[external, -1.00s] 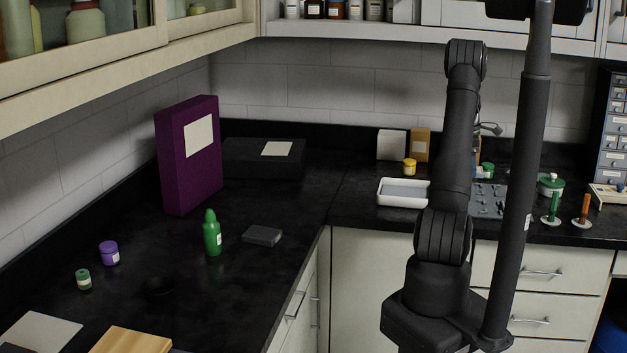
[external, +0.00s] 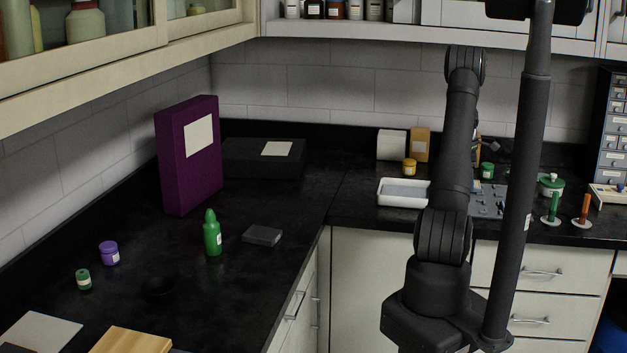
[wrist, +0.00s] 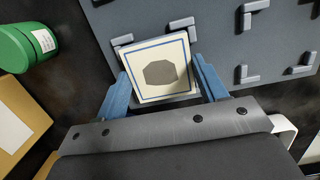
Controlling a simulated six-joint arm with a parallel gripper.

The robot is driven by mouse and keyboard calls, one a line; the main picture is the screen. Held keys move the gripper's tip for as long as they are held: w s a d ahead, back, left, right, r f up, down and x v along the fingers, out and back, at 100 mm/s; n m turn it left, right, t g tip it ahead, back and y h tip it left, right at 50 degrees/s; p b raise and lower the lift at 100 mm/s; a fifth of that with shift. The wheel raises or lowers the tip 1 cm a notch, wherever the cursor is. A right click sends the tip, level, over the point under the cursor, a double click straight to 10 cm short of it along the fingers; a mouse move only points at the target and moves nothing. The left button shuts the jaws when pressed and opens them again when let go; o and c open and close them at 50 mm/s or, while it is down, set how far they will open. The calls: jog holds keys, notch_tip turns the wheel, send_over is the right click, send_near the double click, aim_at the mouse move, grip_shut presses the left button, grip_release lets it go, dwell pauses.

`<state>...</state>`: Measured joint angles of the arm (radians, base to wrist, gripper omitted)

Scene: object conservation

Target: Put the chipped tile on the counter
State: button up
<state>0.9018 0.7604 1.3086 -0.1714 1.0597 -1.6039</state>
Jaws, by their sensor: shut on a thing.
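The tile (wrist: 180,55) is a white square with a thin blue border and a dark grey many-sided patch in its middle. My gripper (wrist: 160,70) is shut on it, with a blue finger at its left and right edges. The tile is over the near edge of a grey board (wrist: 225,45) with raised corner brackets. I cannot tell whether it touches the board. The grey board also shows on the counter (external: 350,215) in the external view, partly behind my arm. No chip is clear on the tile. In the external view my arm hides most of my gripper and the tile.
A green jar (wrist: 22,47) and a tan box (wrist: 18,120) lie left in the wrist view. A white tray (external: 404,200) and a yellow jar (external: 409,167) stand left of my arm. Green and orange rods stand right. Bare counter extends left, around a green bottle (external: 212,235).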

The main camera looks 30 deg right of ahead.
jog(key=o, duration=1.1)
jog(key=shift+f, duration=0.1)
jog(key=r, duration=0.4)
jog(key=a+r, duration=0.1)
jog(key=r, duration=0.3)
jog(key=w+r, duration=0.1)
jog(key=r, duration=0.4)
jog(key=shift+w+a, duration=0.1)
jog(key=shift+a, duration=0.05)
jog(key=f, duration=0.4)
jog(key=s+d+f, duration=0.1)
jog(key=f, duration=0.8)
jog(key=shift+s+d, duration=0.15)
jog(key=shift+r, duration=0.25)
